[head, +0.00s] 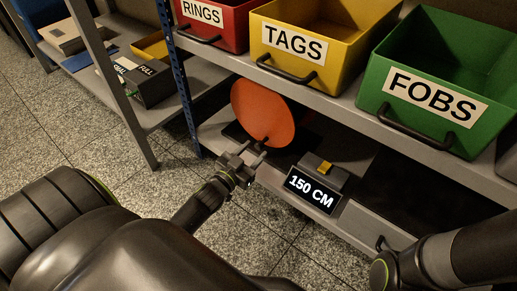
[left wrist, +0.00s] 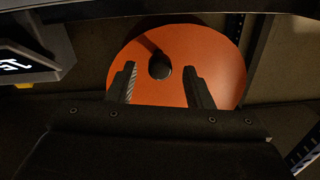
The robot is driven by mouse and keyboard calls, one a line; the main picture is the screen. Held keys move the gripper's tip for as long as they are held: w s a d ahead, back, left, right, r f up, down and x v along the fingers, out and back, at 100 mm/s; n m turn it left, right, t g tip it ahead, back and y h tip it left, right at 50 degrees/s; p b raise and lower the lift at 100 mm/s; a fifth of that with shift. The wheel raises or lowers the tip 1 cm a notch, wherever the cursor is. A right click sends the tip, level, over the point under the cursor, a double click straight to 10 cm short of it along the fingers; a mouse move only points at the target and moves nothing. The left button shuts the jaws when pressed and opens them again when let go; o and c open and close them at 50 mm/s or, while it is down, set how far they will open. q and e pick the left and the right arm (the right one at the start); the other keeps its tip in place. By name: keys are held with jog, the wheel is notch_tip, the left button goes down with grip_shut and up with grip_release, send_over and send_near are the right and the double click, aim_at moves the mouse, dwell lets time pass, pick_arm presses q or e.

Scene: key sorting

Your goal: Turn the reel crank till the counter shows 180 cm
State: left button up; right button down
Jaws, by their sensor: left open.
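The reel is an orange disc (head: 264,112) standing upright on the lower shelf; it fills the middle of the left wrist view (left wrist: 205,65). A dark round crank knob (left wrist: 159,67) shows on the disc's face, on a dark arm. My left gripper (head: 254,155) is in front of the disc's lower part. In the left wrist view its two fingers (left wrist: 160,85) are open, one on each side below the knob, with nothing between them. The counter (head: 313,188) reads 150 CM. My right arm is at the lower right; its gripper is not clearly seen.
A grey box with a yellow tab (head: 323,169) sits behind the counter. Above, the upper shelf holds a red RINGS bin (head: 213,27), a yellow TAGS bin (head: 300,45) and a green FOBS bin (head: 430,90). A blue post (head: 180,85) stands left of the disc.

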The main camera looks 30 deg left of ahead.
aim_at(257, 148)
pick_arm(q)
jog(key=shift+w, duration=1.65)
grip_shut()
